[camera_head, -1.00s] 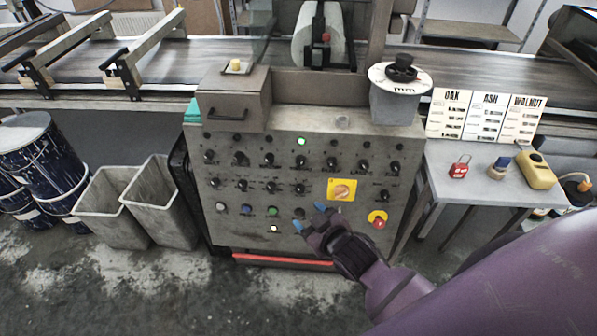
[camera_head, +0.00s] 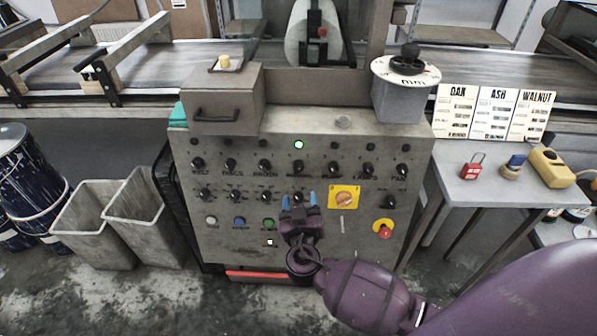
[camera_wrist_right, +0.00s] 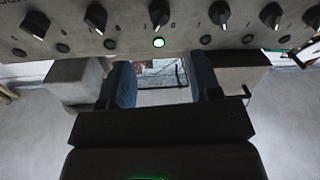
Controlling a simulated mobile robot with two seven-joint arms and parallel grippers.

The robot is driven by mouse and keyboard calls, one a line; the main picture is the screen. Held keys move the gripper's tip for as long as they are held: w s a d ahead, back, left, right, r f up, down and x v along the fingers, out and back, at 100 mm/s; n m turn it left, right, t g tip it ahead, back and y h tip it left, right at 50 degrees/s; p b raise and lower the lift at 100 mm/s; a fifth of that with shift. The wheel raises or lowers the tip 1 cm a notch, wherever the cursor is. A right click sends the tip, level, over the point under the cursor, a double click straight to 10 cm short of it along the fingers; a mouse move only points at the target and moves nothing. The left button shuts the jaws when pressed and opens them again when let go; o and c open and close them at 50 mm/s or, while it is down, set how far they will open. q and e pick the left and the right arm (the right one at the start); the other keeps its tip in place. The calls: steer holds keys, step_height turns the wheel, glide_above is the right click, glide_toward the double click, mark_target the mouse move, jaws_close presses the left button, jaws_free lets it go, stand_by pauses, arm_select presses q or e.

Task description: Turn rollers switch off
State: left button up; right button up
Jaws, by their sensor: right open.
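The grey control panel (camera_head: 225,225) carries two rows of black rotary switches. I cannot read the labels well enough to tell which switch is the rollers one. My left gripper is not in view.
A yellow-backed rotary switch (camera_head: 344,197) and a red emergency button (camera_head: 383,229) are right of my gripper. Coloured push buttons, including a green one (camera_head: 268,224), are left. A side table (camera_head: 455,185) stands right; grey bins (camera_head: 92,232) stand left.

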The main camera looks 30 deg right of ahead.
mark_target(299, 171)
steer(key=shift+m, duration=0.3)
steer(key=x, duration=0.9)
steer(key=shift+x, duration=0.95)
steer(key=shift+c, duration=0.5)
